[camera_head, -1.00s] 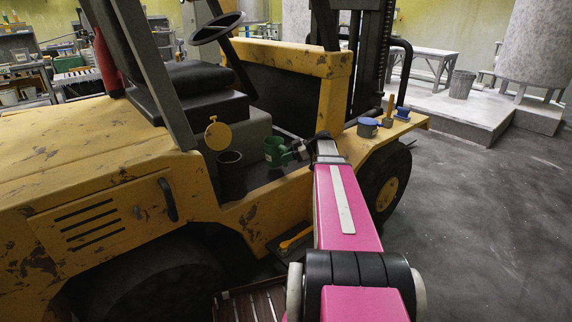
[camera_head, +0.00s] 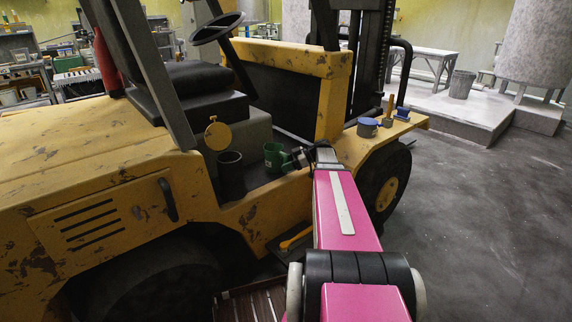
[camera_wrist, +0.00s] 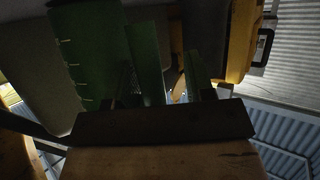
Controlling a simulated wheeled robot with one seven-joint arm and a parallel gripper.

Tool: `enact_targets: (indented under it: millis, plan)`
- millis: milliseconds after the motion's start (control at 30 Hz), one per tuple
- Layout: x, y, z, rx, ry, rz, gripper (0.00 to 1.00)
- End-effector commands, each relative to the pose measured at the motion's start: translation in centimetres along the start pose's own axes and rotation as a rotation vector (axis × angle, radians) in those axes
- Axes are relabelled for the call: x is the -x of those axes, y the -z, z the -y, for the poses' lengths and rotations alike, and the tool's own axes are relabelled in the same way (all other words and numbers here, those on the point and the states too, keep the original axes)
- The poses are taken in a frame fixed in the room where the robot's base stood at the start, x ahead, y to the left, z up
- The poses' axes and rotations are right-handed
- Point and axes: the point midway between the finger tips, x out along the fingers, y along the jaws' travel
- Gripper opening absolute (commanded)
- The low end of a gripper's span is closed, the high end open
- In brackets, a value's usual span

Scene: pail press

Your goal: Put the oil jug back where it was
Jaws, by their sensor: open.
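The green jug (camera_head: 273,156) is upright on the step or floor of the yellow forklift's cab, just right of a black pail (camera_head: 231,175). My gripper (camera_head: 293,159) is at the jug's right, on its handle side. In the wrist view, the jug's marked body (camera_wrist: 88,50) is at upper left and its green handle (camera_wrist: 145,60) is near the middle. The fingers of my gripper (camera_wrist: 158,85) are open, with the handle between or very close to them. The jug's base is hidden in the wrist view.
The forklift (camera_head: 90,150) fills the left and middle. A blue-lidded tin (camera_head: 367,127) and a small blue item (camera_head: 402,113) are on its front fender (camera_head: 345,147). A steering wheel (camera_head: 216,28) overhangs the cab. Open floor (camera_head: 490,220) is at right.

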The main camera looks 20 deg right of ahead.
Motion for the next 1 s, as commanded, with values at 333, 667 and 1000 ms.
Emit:
enact_targets:
  millis: [333,667,1000]
  plan:
    - [6.1,0.3,-0.3,0.001,-0.003,0.001,0.49]
    - [10.4,0.4,-0.2,0.000,-0.001,0.000,0.49]
    - [10.8,0.4,-0.2,0.000,0.000,0.000,0.49]
